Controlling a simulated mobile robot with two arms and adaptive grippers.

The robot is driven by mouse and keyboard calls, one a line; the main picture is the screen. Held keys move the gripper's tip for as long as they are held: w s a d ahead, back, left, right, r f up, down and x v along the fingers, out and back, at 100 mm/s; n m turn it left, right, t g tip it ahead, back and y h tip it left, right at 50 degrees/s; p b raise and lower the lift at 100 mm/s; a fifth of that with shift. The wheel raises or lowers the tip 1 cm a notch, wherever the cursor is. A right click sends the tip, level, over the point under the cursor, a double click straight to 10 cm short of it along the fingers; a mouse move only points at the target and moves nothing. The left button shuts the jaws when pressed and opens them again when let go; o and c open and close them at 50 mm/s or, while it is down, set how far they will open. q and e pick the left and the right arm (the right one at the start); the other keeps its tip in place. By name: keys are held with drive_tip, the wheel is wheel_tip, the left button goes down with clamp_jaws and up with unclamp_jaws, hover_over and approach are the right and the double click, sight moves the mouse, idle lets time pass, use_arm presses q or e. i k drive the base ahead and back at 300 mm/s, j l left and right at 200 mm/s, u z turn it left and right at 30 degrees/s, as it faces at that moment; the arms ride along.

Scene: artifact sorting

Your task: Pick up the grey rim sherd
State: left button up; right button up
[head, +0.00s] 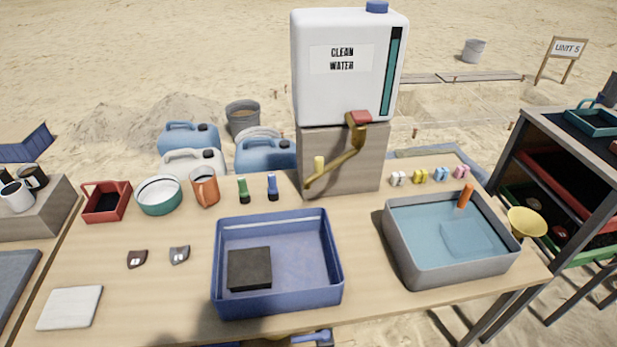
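The grey rim sherd (179,255) lies flat on the wooden table (150,300), left of the blue basin. It is a small dark grey piece with a pale mark on it. A dark brown sherd (137,259), also with a pale mark, lies just to its left, apart from it. Neither of my grippers shows in the head view. Nothing touches or covers the grey sherd.
A blue basin (327,284) holding a dark block stands right of the sherds. Behind them are a red tray (107,202), a teal-rimmed bowl (159,195) and an orange mug (205,188). A white slab (70,308) lies front left. A grey water tub (450,272) stands right.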

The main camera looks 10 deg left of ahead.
sight(177, 256)
drive_tip(key=u, duration=1.3)
drive_tip(key=l+z, duration=0.1)
drive_tip(key=z, duration=0.3)
drive_tip(key=l+z, duration=0.1)
drive_tip(key=z, duration=0.3)
drive_tip(key=i+l+z, duration=0.1)
drive_tip(key=z, duration=0.3)
drive_tip(key=u, duration=1.35)
drive_tip(key=z, duration=0.25)
